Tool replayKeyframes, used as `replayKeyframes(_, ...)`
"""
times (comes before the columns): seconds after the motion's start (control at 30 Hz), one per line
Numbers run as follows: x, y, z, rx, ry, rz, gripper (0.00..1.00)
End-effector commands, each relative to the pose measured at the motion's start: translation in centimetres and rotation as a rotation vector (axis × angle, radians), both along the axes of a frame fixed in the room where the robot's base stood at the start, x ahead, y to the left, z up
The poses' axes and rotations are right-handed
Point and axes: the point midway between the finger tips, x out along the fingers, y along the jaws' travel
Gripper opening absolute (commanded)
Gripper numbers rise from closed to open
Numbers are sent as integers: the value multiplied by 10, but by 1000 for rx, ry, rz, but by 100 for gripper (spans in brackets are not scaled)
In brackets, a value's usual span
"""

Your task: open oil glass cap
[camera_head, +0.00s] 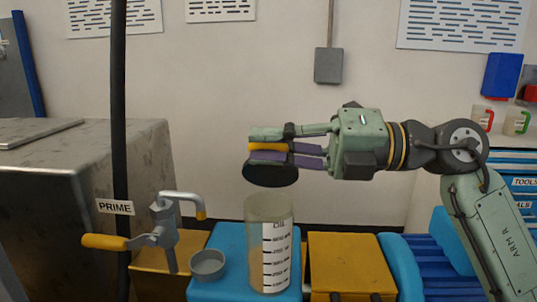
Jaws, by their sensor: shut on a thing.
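The oil glass (276,258) is a clear upright cylinder labelled "OIL" with a marked scale, on a blue box. Brownish oil shows in its lower part. Its top is uncovered. The dark round cap (270,175) is above the glass and apart from it, slightly tilted. My gripper (270,146) comes from the right and is shut on the cap's upper part, where a yellow band shows between the fingers. The fingers partly hide this grip.
A small grey dish (207,265) sits left of the glass on the blue box (225,242). A hand pump (165,235) with yellow handles and a black pole (119,130) stand further left. A yellow box (350,262) is right of the glass.

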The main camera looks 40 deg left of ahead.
Motion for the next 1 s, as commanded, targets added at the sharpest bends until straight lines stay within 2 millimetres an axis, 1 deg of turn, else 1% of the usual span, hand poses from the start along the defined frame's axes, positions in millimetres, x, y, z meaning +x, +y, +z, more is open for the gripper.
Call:
replayKeyframes(0.03,5,3,7,-25,39,-3,0)
replayKeyframes(0.1,11,6,11,-60,96,-3,0)
replayKeyframes(0.43,40,24,21,-212,346,-2,0)
replayKeyframes(0.7,58,35,23,-211,348,-1,0)
replayKeyframes(1.0,66,40,21,-211,345,-2,0)
